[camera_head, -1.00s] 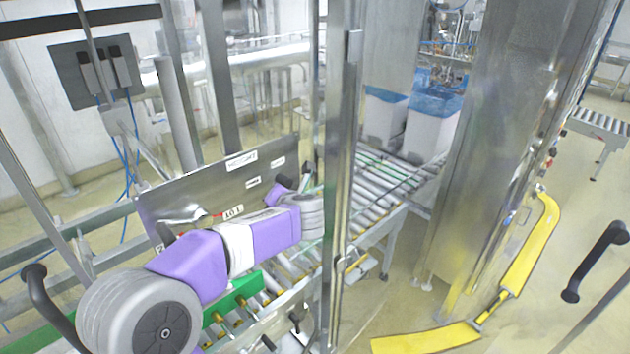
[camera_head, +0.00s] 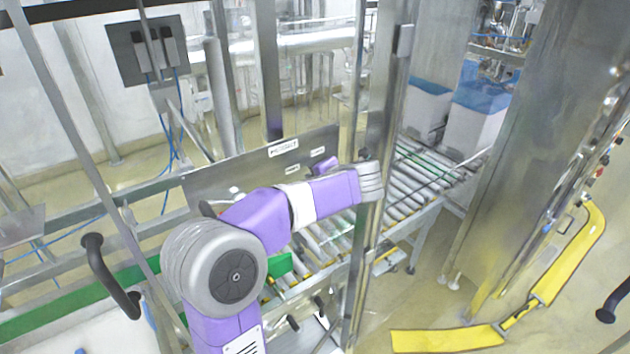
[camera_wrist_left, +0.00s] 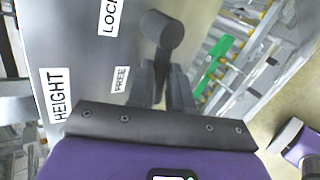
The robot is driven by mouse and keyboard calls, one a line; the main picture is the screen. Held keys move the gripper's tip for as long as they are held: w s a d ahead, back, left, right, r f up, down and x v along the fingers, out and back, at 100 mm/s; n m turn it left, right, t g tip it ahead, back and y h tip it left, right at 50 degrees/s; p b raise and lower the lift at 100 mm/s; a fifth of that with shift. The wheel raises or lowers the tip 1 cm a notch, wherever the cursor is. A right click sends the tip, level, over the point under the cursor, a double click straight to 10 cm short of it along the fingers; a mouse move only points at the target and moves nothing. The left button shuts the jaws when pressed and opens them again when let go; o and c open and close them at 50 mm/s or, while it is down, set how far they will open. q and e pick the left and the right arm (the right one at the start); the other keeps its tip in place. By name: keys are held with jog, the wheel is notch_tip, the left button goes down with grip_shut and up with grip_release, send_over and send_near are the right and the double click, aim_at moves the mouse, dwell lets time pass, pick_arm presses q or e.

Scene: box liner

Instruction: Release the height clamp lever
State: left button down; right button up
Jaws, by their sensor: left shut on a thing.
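The grey metal panel (camera_head: 215,182) carries a HEIGHT label (camera_wrist_left: 56,95), a LOCK label (camera_wrist_left: 110,15) and a FREE label (camera_wrist_left: 121,79). The clamp lever (camera_wrist_left: 160,32) shows in the left wrist view as a dark round hub with a thin handle running down from it. My left gripper (camera_wrist_left: 162,88) is shut on the handle, one finger on each side. The held part lies beside the FREE label. In the head view my purple arm covers the lever and part of the panel; only a purple piece shows behind the wrist.
A roller conveyor (camera_head: 408,185) runs behind the metal post (camera_head: 385,110), with a green rail (camera_wrist_left: 212,68) near the panel. White boxes with blue liners (camera_head: 480,110) stand on its far end. A yellow guard (camera_head: 570,255) is at the right.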

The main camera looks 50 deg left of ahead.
pick_arm(q)
jog(key=c, duration=1)
grip_release()
jog(key=shift+c, duration=0.2)
jog(key=v, duration=0.7)
jog(key=shift+d+b, duration=0.2)
jog(key=shift+b, duration=0.2)
jog(key=shift+r, duration=0.15)
